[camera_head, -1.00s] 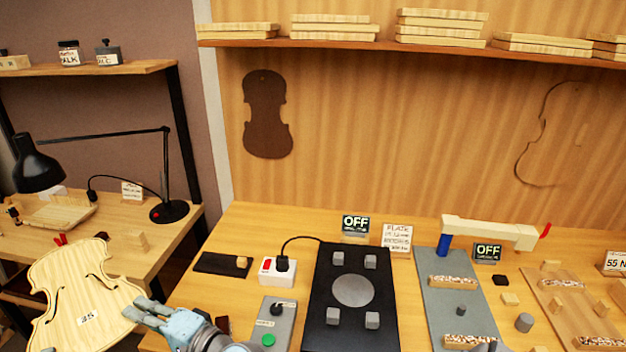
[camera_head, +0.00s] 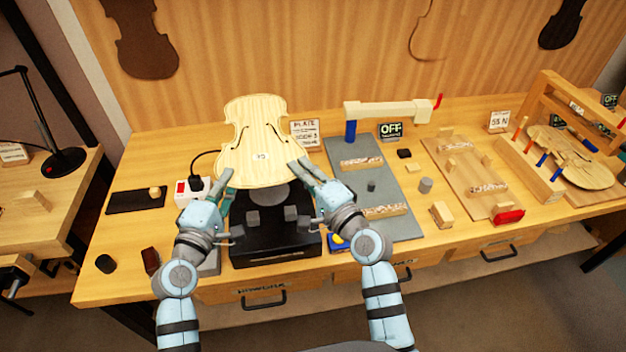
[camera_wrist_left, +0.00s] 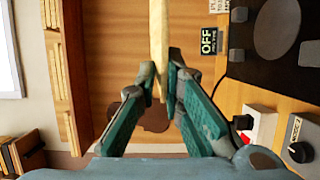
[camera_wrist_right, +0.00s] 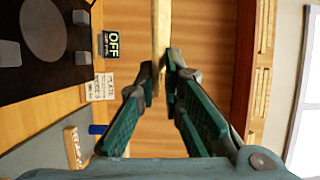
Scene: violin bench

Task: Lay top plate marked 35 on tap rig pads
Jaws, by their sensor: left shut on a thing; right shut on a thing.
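The pale violin top plate (camera_head: 258,125), with f-holes and a label reading 35, is held up over the black tap rig (camera_head: 275,243). My left gripper (camera_head: 227,180) is shut on its lower left edge, and my right gripper (camera_head: 304,170) is shut on its lower right edge. The plate shows edge-on between the fingers in the left wrist view (camera_wrist_left: 158,45) and the right wrist view (camera_wrist_right: 161,40). Two grey front pads (camera_head: 290,213) and part of the round grey disc (camera_head: 277,196) show below the plate. It hides the rig's rear pads in the head view.
Right of the rig lies a grey board (camera_head: 385,222) with speckled strips, below a pale beam arm (camera_head: 388,111). A white socket box (camera_head: 188,190) and dark mat (camera_head: 136,201) lie to the left. A wooden frame (camera_head: 575,115) stands at far right.

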